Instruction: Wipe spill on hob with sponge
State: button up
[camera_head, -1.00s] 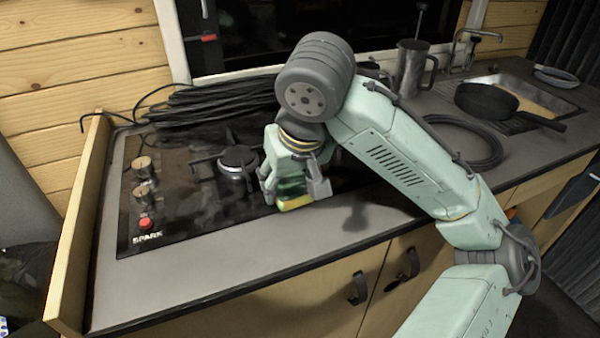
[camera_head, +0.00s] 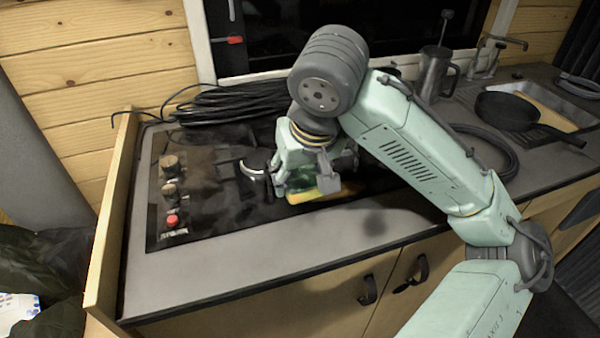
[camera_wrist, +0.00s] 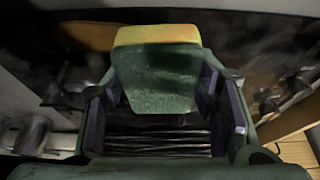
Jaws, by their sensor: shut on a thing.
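My gripper (camera_head: 307,183) is shut on the green and yellow sponge (camera_head: 320,190), low over the front right part of the hob. In the wrist view the sponge (camera_wrist: 155,82) sits between both fingers, its yellow layer (camera_wrist: 157,35) at the far end. I cannot tell whether the sponge touches the surface. The black hob (camera_head: 205,222) has knobs and a red button at its left. Dull brownish smears (camera_head: 212,180) show on it; the spill's exact edge is unclear. My gripper and arm hide the hob's right part.
A burner (camera_head: 255,168) stands just left of my gripper. A coiled black cable (camera_head: 225,103) lies behind the hob. A metal jug (camera_head: 433,75), a frying pan (camera_head: 507,110) and a sink are at the right. A wooden side board (camera_head: 112,215) bounds the left end.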

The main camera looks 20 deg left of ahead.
notch_tip(320, 180, up, 2)
jog(key=shift+r+p, duration=0.25)
jog(key=shift+p, duration=0.55)
jog(key=shift+f, duration=0.1)
jog(key=shift+r, duration=1.5)
jog(key=shift+w, duration=0.1)
